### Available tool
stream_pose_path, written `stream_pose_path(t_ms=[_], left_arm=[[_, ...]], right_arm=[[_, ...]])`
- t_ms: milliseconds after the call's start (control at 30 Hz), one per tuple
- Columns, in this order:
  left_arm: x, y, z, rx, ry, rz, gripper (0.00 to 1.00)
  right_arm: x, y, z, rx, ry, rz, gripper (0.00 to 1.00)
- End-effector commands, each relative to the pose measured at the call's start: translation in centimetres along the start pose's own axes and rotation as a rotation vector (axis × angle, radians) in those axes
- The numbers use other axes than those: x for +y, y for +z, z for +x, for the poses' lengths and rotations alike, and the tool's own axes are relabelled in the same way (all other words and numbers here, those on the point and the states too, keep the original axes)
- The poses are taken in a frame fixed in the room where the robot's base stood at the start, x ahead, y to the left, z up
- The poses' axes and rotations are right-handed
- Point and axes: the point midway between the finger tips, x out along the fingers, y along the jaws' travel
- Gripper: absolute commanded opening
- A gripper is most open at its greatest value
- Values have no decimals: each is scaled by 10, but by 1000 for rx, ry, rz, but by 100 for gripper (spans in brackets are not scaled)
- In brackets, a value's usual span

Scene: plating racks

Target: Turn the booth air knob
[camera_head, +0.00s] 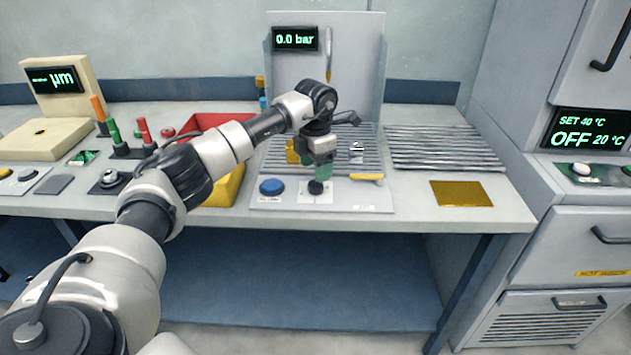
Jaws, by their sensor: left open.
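The booth air knob (316,187) looks like a small black knob on a white square plate (316,198) at the front of the spray booth base. My left gripper (320,176) points down with its greenish fingers right over the knob, open. Whether the fingers touch the knob or stand around it I cannot tell. The booth display (295,39) reads 0.0 bar. My right gripper is not in view.
A blue button (272,187) sits left of the knob and a yellow-handled piece (367,177) right of it. A gold plate (461,193) and a ribbed rack (442,148) lie to the right. Red (216,122) and yellow (226,188) bins stand left, partly behind my arm.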

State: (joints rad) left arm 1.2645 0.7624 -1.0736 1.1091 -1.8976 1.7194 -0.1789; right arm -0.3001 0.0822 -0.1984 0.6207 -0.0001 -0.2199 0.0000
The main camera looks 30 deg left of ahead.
Motion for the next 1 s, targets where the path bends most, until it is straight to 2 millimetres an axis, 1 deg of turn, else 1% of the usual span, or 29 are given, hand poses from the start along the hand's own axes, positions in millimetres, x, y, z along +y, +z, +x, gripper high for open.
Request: stream_pose_path(t_ms=[33,100,200,300,433,667,767,1000], left_arm=[[0,0,10,4,-2,0,65],[0,0,22,3,-1,1,65],[-1,0,36,1,-1,2,65],[-1,1,46,0,-2,2,65],[-1,1,52,-1,-1,2,65],[-1,1,52,-2,-1,2,65],[-1,1,52,-2,-1,2,53],[-1,1,52,-2,-1,2,16]], right_arm=[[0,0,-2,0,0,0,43],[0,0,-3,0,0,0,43],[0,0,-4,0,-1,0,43],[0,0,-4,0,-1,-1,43],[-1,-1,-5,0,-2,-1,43],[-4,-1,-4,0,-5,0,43],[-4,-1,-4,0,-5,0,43],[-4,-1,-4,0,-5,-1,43]])
